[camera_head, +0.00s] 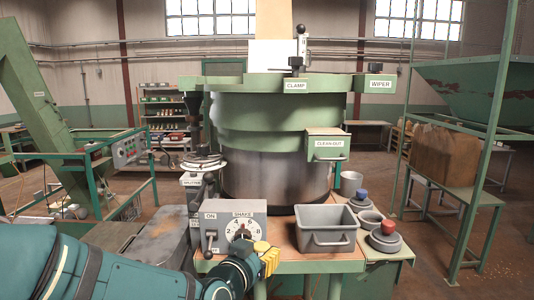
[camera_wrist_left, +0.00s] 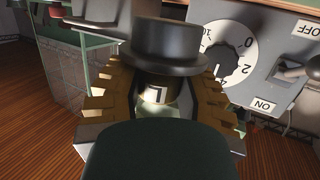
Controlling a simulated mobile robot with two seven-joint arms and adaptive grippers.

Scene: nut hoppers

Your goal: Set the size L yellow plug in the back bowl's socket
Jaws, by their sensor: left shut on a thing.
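My left gripper (camera_head: 268,258) is low at the front of the bench, by the shake control box. In the left wrist view its ribbed yellow-brown fingers (camera_wrist_left: 160,103) are shut on the yellow plug (camera_wrist_left: 157,95), whose grip part bears an L. The plug's dark grey flanged body (camera_wrist_left: 172,45) points away from my palm. In the head view the plug is mostly hidden by the fingers. A large green and steel bowl (camera_head: 275,176) stands behind the bench. I cannot make out a socket in it. My right gripper is not in view.
The shake box (camera_head: 238,224) stands close behind my gripper, with a grey bin (camera_head: 326,230) to the right. Farther right are a blue-topped plug (camera_head: 361,195), a red-topped plug (camera_head: 388,230), an open grey cup (camera_head: 371,219) and a taller cup (camera_head: 351,181). A clean-out drawer (camera_head: 328,145) juts above.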

